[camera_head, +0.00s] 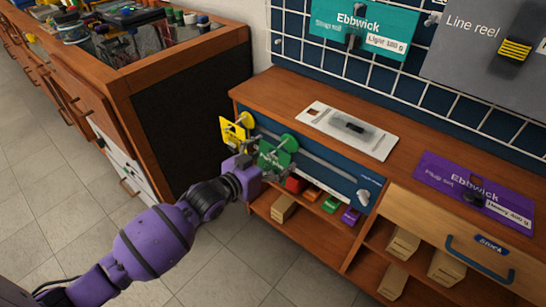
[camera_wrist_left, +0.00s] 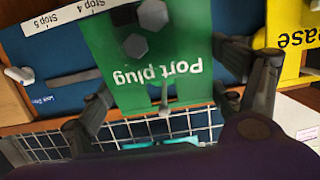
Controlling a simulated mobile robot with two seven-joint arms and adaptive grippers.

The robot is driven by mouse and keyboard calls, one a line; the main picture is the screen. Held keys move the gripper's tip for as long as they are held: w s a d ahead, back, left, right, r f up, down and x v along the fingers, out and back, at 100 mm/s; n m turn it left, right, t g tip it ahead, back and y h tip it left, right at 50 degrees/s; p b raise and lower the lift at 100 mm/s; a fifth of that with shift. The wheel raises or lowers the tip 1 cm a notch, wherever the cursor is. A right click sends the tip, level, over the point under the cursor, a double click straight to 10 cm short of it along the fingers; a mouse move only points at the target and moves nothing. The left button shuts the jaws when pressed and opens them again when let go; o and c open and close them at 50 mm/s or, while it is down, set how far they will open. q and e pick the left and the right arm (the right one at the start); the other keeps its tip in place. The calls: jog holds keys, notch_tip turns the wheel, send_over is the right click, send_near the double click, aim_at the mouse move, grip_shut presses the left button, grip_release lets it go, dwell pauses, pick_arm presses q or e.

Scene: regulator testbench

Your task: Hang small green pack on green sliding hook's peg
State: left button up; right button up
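The small green pack (camera_head: 272,158), marked "Port plug" with grey hex parts on its front, is at the rail's front. It also shows upside down in the left wrist view (camera_wrist_left: 150,62). The green sliding hook (camera_head: 289,143) is right behind its upper edge. A grey peg (camera_wrist_left: 165,101) shows at the pack's top end and seems to pass through it; the exact fit is unclear. My left gripper (camera_head: 256,168) is in front of the pack, its fingers (camera_wrist_left: 165,85) spread wide around the pack's side edges. Contact with the edges cannot be told. My right gripper is out of view.
A yellow pack (camera_head: 232,134) hangs at the yellow hook (camera_head: 246,120), close left of my gripper. The blue rail panel (camera_head: 335,180) is on the wooden bench. A white pack (camera_head: 348,130) and purple pack (camera_head: 470,185) lie on top.

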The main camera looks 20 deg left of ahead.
pick_arm(q)
jog(key=shift+o, duration=1.2)
